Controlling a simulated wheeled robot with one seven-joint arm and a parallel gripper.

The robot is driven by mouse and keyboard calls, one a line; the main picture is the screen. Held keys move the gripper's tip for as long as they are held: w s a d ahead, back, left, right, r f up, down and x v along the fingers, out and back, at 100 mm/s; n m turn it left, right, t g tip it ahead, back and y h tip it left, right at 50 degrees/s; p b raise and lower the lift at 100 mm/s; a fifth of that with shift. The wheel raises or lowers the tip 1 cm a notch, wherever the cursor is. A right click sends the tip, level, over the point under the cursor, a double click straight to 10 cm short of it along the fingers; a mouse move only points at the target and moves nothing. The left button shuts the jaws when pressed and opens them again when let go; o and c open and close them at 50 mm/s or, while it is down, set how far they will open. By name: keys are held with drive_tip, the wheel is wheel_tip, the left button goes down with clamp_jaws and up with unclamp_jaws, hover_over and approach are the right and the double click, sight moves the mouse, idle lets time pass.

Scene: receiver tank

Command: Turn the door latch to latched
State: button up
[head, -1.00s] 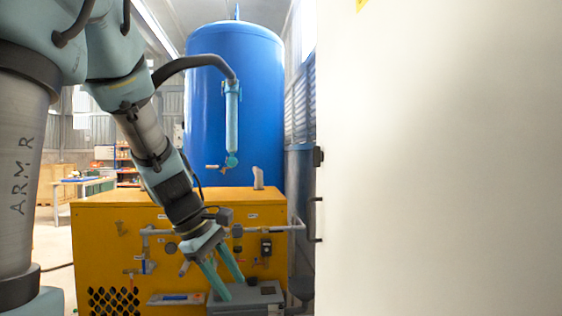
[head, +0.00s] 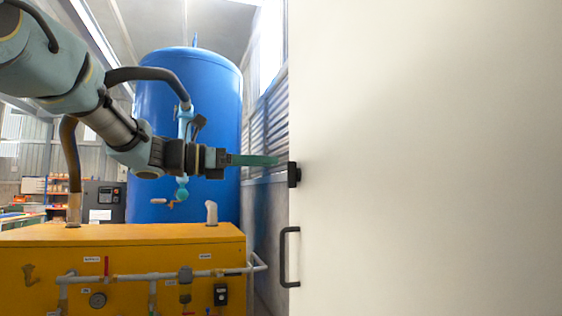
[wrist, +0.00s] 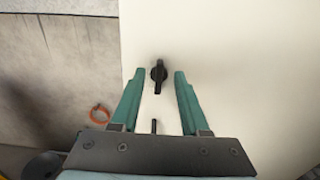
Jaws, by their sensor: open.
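The door latch is a small black knob (head: 293,174) on the left edge of the large white door (head: 430,150) in the head view. In the wrist view the latch (wrist: 158,75) shows as a black, nearly upright handle on the white door face. My gripper (head: 277,161) points right toward the latch, its green fingers a little short of it. In the wrist view my gripper (wrist: 158,80) is open, with one finger on either side of the latch in the picture. Contact with the latch is not visible.
A black pull handle (head: 289,257) sits below the latch on the door. The yellow compressor cabinet (head: 120,255) with pipes stands at lower left, the blue tank (head: 215,120) behind my arm. An orange ring (wrist: 99,114) shows left of the door in the wrist view.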

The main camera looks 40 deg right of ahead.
drive_tip(key=x, duration=0.5)
drive_tip(key=shift+p, duration=0.4)
clamp_jaws()
